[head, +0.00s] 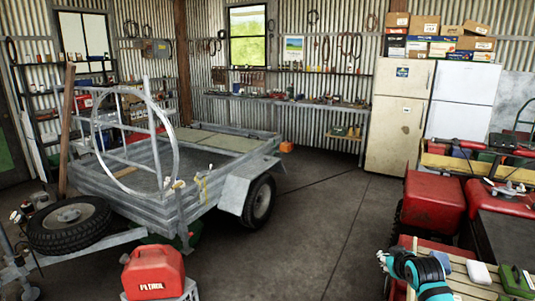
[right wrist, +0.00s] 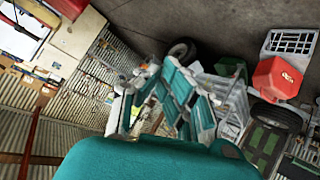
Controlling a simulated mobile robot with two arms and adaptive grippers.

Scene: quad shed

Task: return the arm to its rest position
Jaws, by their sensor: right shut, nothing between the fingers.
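My right gripper (head: 384,262) shows at the bottom right of the head view, teal and black with pale fingertips pointing left. It is beside the red quad and the slatted rack (head: 470,285), above the floor as far as I can tell. In the right wrist view, my right gripper (right wrist: 150,70) fills the middle, with teal and grey finger links closed together and nothing held. The teal wrist housing covers the bottom of that view. My left gripper is in neither view.
A red petrol can (head: 154,272) sits on a pale crate (head: 188,291) at the front. A grey trailer (head: 190,165) with a spare wheel (head: 70,222) stands left. The red quad (head: 434,202) and a green case (head: 516,281) are at right. The central floor (head: 320,215) is clear.

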